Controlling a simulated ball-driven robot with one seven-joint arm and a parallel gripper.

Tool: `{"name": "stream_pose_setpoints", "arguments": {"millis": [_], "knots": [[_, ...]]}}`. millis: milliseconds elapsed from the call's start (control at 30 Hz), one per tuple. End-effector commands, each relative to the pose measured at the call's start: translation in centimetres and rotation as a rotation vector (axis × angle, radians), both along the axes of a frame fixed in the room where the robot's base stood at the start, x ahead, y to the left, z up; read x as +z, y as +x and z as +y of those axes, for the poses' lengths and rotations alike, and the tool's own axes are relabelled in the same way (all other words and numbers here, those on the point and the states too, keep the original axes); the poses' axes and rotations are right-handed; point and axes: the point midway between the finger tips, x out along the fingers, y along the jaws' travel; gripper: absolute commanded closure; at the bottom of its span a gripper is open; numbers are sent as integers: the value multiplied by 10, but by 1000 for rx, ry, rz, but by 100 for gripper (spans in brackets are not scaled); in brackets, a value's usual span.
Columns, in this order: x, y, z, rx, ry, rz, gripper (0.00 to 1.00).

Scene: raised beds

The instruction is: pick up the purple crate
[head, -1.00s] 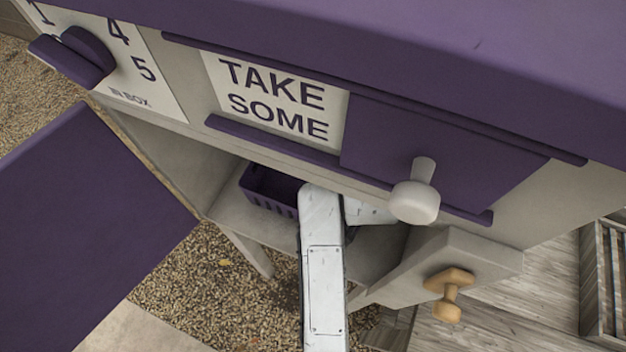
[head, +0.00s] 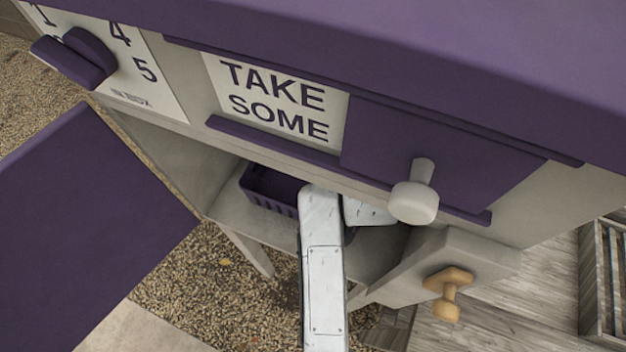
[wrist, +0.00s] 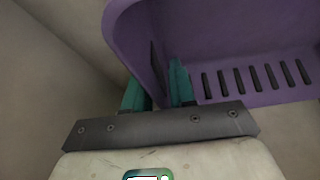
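The purple crate (head: 272,190) sits on the floor of an open compartment, under the "TAKE SOME" sign. My arm reaches in beside it and hides its right part in the head view. In the wrist view the crate (wrist: 225,50) fills the upper right, with a row of slots in its wall. My gripper (wrist: 158,90) has its two teal fingers close together on either side of the crate's near left wall, one outside and one inside. It looks shut on that wall. The head view does not show the fingers.
A purple door (head: 90,235) stands open at the left. The front panel with a white knob (head: 414,192) overhangs the compartment. A panel with a wooden knob (head: 447,292) stands at the right. The compartment's pale walls (wrist: 55,70) lie close to the gripper's left.

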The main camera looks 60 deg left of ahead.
Motion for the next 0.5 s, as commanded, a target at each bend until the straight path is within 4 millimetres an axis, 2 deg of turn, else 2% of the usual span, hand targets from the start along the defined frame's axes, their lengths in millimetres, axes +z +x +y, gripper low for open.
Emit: {"name": "stream_pose_setpoints", "arguments": {"millis": [33, 233, 500], "knots": [[0, 0, 0, 0, 0, 0, 80], [0, 0, 0, 0, 0, 0, 100], [0, 0, 0, 0, 0, 0, 100]]}}
